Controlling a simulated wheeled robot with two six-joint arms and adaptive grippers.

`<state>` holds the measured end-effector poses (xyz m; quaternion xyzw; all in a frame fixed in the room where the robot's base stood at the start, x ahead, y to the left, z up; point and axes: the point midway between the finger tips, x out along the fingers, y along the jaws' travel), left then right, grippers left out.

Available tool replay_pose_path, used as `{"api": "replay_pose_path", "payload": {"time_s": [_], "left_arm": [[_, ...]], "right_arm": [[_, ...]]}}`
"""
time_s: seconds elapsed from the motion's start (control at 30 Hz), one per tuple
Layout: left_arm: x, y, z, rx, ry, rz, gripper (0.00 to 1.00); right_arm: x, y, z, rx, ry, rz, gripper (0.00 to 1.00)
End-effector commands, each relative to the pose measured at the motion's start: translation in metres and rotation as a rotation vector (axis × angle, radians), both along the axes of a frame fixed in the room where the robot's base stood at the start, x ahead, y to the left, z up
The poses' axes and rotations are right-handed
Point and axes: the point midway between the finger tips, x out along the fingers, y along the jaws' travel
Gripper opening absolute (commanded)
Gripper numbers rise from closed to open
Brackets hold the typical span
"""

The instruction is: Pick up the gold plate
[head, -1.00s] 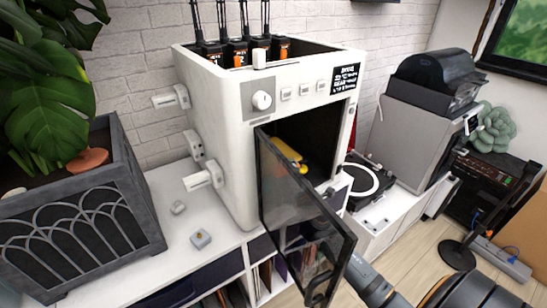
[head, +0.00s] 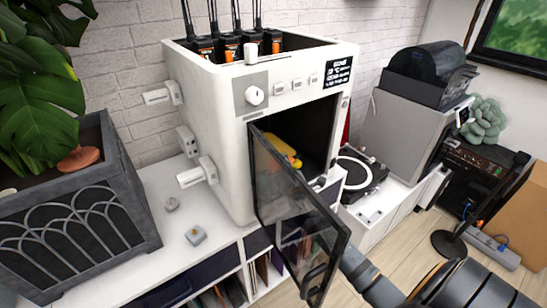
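The machine's tinted glass door (head: 288,205) stands open toward me and covers the lower chamber. My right arm comes in from the lower right and reaches behind the door. Its gripper (head: 308,240) shows only dimly through the glass, so its fingers are unclear. My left gripper is out of view.
A planter (head: 75,215) stands on the white cabinet at left. A turntable (head: 360,175) and a grey machine (head: 410,135) stand right of the open door.

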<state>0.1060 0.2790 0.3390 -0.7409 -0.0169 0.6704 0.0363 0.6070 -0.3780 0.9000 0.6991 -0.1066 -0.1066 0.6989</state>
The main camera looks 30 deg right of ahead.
Motion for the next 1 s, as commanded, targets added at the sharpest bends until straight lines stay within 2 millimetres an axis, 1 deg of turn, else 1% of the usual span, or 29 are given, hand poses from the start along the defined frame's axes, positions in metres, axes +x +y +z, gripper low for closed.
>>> {"api": "replay_pose_path", "payload": {"time_s": [0.17, 0.27, 0.33, 0.47, 0.6, 0.7, 0.8, 0.9, 1.0], "left_arm": [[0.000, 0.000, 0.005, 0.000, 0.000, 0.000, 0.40], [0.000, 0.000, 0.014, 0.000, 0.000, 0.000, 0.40], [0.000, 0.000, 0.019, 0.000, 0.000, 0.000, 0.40], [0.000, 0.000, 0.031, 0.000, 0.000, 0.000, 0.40], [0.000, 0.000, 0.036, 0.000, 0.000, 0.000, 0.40], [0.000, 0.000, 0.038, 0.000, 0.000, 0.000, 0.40], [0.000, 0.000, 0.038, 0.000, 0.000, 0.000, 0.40], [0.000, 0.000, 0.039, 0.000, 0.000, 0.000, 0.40], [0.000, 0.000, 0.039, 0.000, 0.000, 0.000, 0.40]], "right_arm": [[0.000, 0.000, 0.012, -0.002, -0.004, 0.001, 0.00], [0.000, 0.000, 0.030, -0.002, -0.004, 0.001, 0.00], [0.000, 0.000, 0.047, -0.002, -0.006, 0.002, 0.00], [0.000, 0.000, 0.089, -0.003, -0.007, 0.003, 0.00], [0.000, 0.000, 0.130, -0.004, -0.007, 0.003, 0.00], [0.000, 0.000, 0.153, -0.004, -0.005, 0.002, 0.00], [0.000, 0.000, 0.168, -0.003, -0.004, 0.002, 0.00], [0.000, 0.000, 0.177, -0.002, -0.003, 0.001, 0.00], [0.000, 0.000, 0.181, 0.000, -0.001, 0.000, 0.00]]}}
